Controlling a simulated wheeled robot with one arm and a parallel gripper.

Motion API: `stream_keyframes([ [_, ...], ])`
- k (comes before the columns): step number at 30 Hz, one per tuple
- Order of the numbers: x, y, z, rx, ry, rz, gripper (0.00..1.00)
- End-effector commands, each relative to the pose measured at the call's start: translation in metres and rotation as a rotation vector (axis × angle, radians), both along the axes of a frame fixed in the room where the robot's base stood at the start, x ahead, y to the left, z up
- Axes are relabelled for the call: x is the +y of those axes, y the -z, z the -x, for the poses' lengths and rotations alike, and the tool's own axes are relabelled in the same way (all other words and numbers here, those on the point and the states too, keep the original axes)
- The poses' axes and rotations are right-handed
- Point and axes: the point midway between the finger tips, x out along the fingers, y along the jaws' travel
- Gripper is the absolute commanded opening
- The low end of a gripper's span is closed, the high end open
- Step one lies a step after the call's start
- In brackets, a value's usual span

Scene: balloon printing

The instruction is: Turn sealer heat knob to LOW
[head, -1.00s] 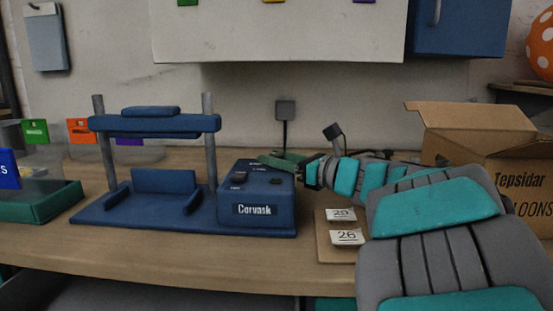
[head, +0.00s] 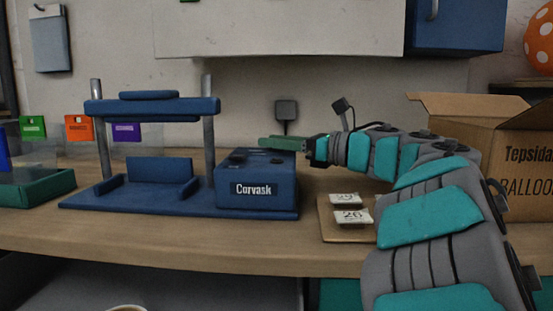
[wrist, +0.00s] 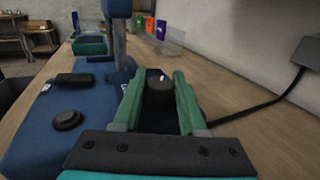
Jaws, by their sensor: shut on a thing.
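The sealer is a blue machine labelled Corvask (head: 256,190), with a control box at its right and a press frame (head: 150,107) at its left. In the wrist view, a black round heat knob (wrist: 159,92) with a white mark on top stands between my green fingers. My gripper (wrist: 162,78) is shut on this knob; the mark's setting is too small to read. In the head view my gripper (head: 278,143) reaches over the back of the control box from the right, and the knob is hidden there. A second black knob (wrist: 66,120) and a black switch (wrist: 73,79) sit on the blue panel.
A black cable (wrist: 262,108) runs from a wall plug (head: 286,110) behind the box. A small board with number cards (head: 352,216) lies right of the sealer. An open cardboard box (head: 525,150) stands at the right. A green tray (head: 38,190) is at the left.

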Motion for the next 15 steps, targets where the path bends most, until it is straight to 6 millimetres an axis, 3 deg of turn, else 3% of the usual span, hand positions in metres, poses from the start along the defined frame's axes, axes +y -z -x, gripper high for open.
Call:
stream_keyframes([
  [1,-0.0022,0.0096,-0.0026,0.010,-0.024,0.007,0.00],
  [15,-0.0011,0.0110,-0.0013,0.015,-0.206,0.013,0.00],
])
